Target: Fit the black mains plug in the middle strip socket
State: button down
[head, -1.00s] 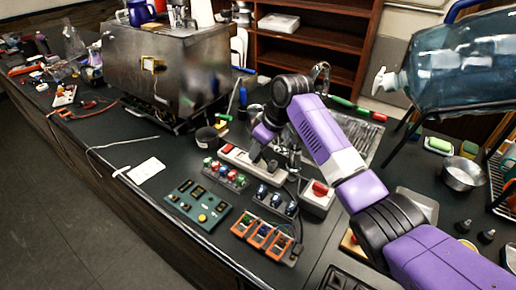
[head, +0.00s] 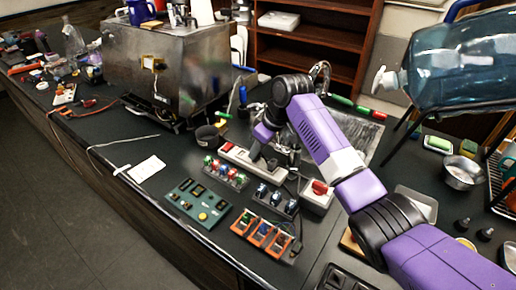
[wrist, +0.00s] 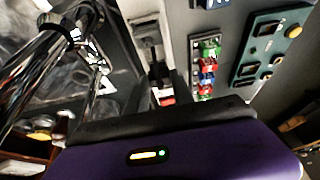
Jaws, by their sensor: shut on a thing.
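The white power strip (head: 236,155) lies on the dark counter, with a red switch at its left end. My gripper (head: 257,155) points down over the strip's middle part, its dark fingers at or just above the strip. It is shut on the black mains plug (wrist: 158,72), which shows only as a dark shape over the strip (wrist: 136,10) in the wrist view. The fingers hide most of the plug and the middle socket in the head view. I cannot tell whether the plug's pins are in a socket.
In front of the strip stand a block of coloured connectors (head: 225,172), a block of blue parts (head: 276,198), an orange module row (head: 262,233) and a green control panel (head: 198,204). A red-switch box (head: 317,196) stands right. The metal brewer (head: 165,75) is behind left.

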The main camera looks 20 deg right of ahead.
jog(key=shift+f+p, duration=0.4)
jog(key=shift+f, duration=0.15)
dwell(1.6)
jog(key=c, duration=1)
grip_release()
jog(key=shift+b+v, duration=0.6)
jog(key=shift+v, duration=3.3)
jog(key=shift+s+f, duration=0.1)
